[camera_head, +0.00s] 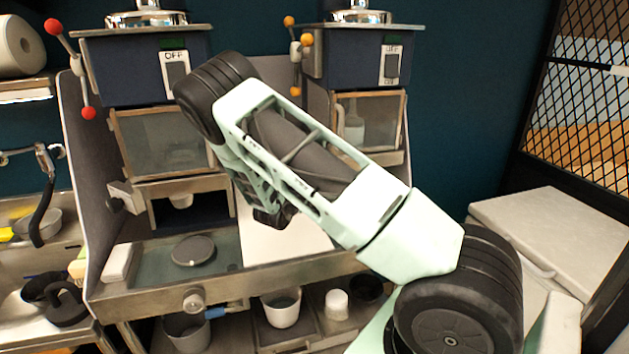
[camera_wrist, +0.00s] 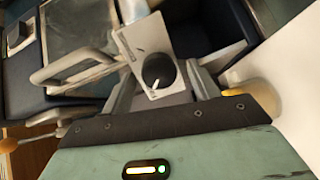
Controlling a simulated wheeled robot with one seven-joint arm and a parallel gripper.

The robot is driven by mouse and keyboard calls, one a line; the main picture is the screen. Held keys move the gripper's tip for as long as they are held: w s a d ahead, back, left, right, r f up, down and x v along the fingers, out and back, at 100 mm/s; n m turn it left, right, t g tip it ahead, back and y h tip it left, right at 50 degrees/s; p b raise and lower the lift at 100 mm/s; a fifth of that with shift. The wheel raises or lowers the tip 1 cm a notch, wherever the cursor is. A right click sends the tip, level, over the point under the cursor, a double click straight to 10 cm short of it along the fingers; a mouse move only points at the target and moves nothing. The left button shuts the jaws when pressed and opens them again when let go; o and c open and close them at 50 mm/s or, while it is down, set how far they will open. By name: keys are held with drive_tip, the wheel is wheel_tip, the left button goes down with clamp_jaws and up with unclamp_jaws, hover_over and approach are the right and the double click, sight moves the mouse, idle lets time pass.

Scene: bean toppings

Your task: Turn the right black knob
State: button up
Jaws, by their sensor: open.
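In the wrist view a round black knob (camera_wrist: 158,72) with a white pointer line sits on a light grey panel (camera_wrist: 148,45). The pointer aims toward the bottom of the picture, slightly left. My gripper (camera_wrist: 163,82) is open, with one finger on each side of the knob in the picture. I cannot tell whether either finger touches it. In the head view my pale green arm reaches to the machine, and my gripper and this knob are hidden behind it. Another dark knob (camera_head: 115,204) shows on the left machine's front.
Two dark blue machines stand side by side, the left (camera_head: 135,85) and right (camera_head: 345,58), each with an OFF-labelled switch. A metal bar handle (camera_wrist: 75,70) is left of my fingers in the wrist view. A dark round lid (camera_head: 193,251) lies on the counter; cups stand below.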

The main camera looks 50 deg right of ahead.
drive_tip(key=b+v, duration=0.6)
drive_tip(key=v, duration=1.1)
drive_tip(key=shift+a, duration=0.2)
drive_tip(key=shift+s, duration=0.1)
